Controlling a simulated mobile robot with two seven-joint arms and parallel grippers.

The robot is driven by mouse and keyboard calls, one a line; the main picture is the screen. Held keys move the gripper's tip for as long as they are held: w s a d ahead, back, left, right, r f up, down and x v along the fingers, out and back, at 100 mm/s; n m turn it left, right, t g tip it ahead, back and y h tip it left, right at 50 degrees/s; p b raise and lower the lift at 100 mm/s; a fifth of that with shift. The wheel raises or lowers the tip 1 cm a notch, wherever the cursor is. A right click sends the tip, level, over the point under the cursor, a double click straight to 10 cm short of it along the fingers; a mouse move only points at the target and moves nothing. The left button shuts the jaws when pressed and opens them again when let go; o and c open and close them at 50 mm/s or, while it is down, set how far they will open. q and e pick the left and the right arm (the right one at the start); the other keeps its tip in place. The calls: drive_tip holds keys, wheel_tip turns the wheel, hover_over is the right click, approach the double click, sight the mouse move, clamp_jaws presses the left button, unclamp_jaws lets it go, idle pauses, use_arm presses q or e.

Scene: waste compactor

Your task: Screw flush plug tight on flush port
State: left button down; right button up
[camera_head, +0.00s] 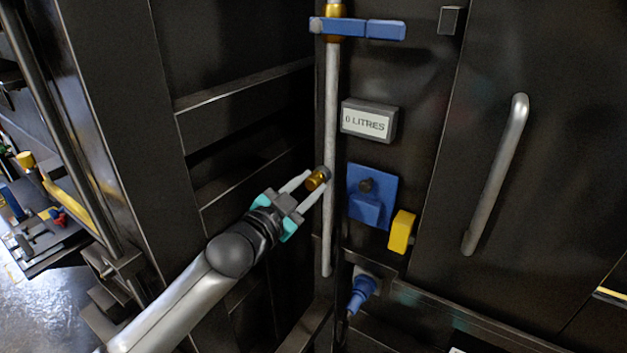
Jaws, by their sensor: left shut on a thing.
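My left gripper (306,191) comes in from the lower left and is shut on the flush plug (316,181), a small brass piece with a dark end. The plug lies tilted between the fingertips, in front of or against the grey vertical pipe (329,235). I cannot tell whether plug and pipe touch. No flush port shows clearly; it may be hidden behind the plug and fingers. My right gripper is not in view.
A blue lever valve (357,28) tops the pipe. A litre display (368,122), a blue box with a dark knob (371,203) and a yellow block (401,232) sit to the right. A blue connector (361,293) is below. A door handle (496,176) stands farther right.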

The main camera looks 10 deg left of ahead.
use_arm(q)
drive_tip(key=m, duration=0.4)
drive_tip(key=m, duration=0.4)
drive_tip(key=shift+m, duration=0.8)
drive_tip(key=m, duration=0.5)
drive_tip(key=shift+c, duration=2.3)
unclamp_jaws()
drive_tip(key=shift+c, duration=0.4)
